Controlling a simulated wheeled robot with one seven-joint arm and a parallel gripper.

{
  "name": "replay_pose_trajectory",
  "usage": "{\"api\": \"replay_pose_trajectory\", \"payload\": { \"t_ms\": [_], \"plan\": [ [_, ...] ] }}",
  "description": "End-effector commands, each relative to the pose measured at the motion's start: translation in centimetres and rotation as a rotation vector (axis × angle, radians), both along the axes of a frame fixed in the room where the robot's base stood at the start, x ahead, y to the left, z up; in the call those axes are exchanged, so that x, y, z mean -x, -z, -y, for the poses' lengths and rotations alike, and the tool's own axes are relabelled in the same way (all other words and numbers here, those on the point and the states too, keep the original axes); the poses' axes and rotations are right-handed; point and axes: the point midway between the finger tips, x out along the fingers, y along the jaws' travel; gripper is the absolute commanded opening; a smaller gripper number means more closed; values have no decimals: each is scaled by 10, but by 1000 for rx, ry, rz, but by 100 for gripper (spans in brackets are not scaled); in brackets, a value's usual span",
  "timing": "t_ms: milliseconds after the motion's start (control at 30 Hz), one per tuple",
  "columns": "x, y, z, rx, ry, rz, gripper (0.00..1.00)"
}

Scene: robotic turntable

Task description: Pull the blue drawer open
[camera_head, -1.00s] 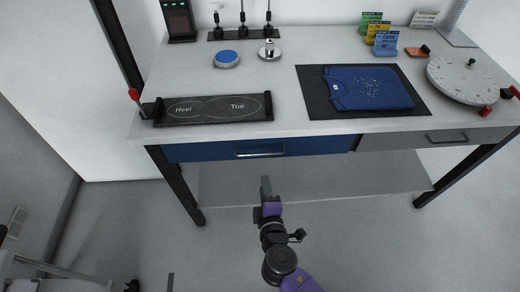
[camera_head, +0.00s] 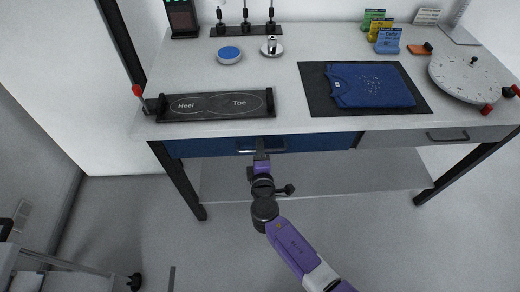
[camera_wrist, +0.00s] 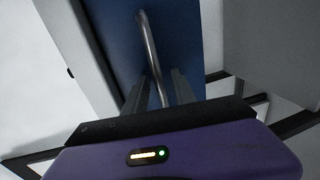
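The blue drawer (camera_head: 325,142) is under the left part of the tabletop. It looks closed, its front level with the table's edge. Its metal bar handle (camera_head: 277,150) is partly hidden by my gripper (camera_head: 260,145) in the head view. In the wrist view the handle (camera_wrist: 151,50) runs down from the upper middle over the blue front (camera_wrist: 185,35). Its lower end lies between the two fingers of my gripper (camera_wrist: 158,90), which are apart, one on each side of the bar. I cannot tell whether either finger touches it.
A grey drawer (camera_head: 400,138) is to the right of the blue one. Above, the tabletop (camera_head: 290,100) holds a Heel/Toe plate (camera_head: 215,105), a folded blue shirt (camera_head: 370,86) on a black mat and a round turntable (camera_head: 470,78). A low shelf (camera_head: 340,178) lies below. The floor in front is open.

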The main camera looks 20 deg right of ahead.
Motion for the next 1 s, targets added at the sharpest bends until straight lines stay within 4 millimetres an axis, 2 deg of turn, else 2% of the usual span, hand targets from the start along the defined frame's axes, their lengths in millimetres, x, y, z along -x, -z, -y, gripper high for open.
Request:
{"api": "replay_pose_trajectory", "payload": {
  "t_ms": [167, 333, 367, 1000],
  "plan": [
    [0, 0, 0, 0, 0, 0, 32],
    [0, 0, 0, 0, 0, 0, 2],
    [0, 0, 0, 0, 0, 0, 0],
    [1, 1, 0, -1, -1, -1, 0]
  ]
}}
